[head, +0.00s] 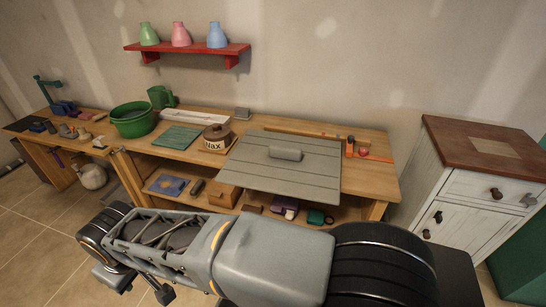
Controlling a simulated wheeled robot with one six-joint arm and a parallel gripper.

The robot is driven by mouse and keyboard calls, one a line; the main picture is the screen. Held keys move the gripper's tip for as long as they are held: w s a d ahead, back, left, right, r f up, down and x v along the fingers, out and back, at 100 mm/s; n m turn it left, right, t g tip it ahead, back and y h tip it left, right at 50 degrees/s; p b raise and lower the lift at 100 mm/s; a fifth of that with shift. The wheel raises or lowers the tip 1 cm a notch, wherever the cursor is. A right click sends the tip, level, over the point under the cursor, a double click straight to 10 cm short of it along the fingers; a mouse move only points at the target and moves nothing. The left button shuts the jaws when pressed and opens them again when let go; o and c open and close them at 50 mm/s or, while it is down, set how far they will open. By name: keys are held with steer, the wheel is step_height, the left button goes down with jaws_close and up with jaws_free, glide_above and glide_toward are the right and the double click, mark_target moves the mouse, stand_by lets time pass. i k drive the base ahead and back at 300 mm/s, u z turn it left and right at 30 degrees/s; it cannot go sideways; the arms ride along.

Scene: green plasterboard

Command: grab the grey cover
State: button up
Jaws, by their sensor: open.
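The grey cover (250,172) is a wide, flat, planked panel with a raised block-like grey handle (285,153) near its middle. It lies on the right half of the wooden workbench (370,178), and its front edge reaches over the bench's front edge. What lies under the cover is hidden. I cannot make out my gripper or its fingertips in the head view, and nothing is seen touching the cover.
Left of the cover stand a "Nax" pot (214,145), a green board (176,137) and a green basin (133,120). Small red and orange items (363,150) lie to its right. A white cabinet (465,207) stands at the right. A red shelf (190,50) hangs above.

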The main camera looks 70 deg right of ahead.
mark_target(303, 167)
steer(key=z, duration=0.7)
steer(key=i, duration=1)
steer(key=z, duration=0.9)
